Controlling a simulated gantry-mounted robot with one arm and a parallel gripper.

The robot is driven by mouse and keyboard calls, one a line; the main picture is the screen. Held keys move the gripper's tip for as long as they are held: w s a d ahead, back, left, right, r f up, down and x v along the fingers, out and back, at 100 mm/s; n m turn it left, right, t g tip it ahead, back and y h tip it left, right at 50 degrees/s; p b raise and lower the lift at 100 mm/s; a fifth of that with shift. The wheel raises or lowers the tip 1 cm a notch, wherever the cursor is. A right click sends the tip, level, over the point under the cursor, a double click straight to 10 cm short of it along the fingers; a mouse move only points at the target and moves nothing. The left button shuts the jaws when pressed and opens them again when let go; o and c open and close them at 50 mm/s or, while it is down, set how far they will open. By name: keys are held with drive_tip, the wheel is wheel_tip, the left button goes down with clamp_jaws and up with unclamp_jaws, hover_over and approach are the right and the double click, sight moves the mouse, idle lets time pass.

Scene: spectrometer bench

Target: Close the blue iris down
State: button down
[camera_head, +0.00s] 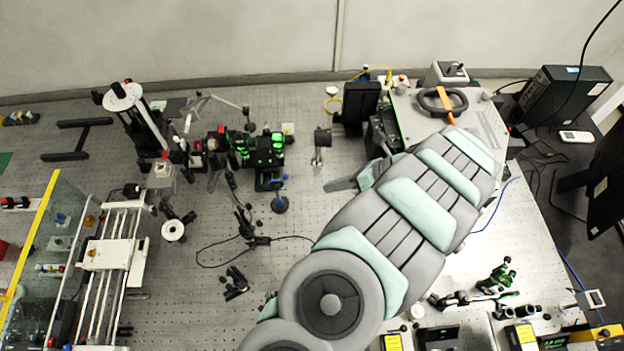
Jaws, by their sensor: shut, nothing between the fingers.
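A small blue part (278,180), which may be the blue iris, shows among dark optic mounts left of centre. A dark round piece with a blue-grey middle (280,204) lies just below it. They are too small to tell how far the iris is open or where its lever points. My gripper (329,186) shows only as a grey tip poking out left from under my arm, to the right of the blue part and apart from it. It is shut and empty. My arm hides the rest of it.
Green-lit mounts (260,150) stand just above the blue part, and a dark post mount (321,145) stands to its upper right. A thin black cable (213,250) loops below on the bench. A rail stage (110,255) is at the left.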

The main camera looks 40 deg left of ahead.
sight(284, 178)
drive_tip(key=s+a+f+p, duration=0.3)
drive_tip(key=a+f+p, duration=0.1)
drive_tip(key=a, duration=0.6)
drive_tip(key=shift+w+f, duration=0.1)
drive_tip(key=shift+w, duration=0.05)
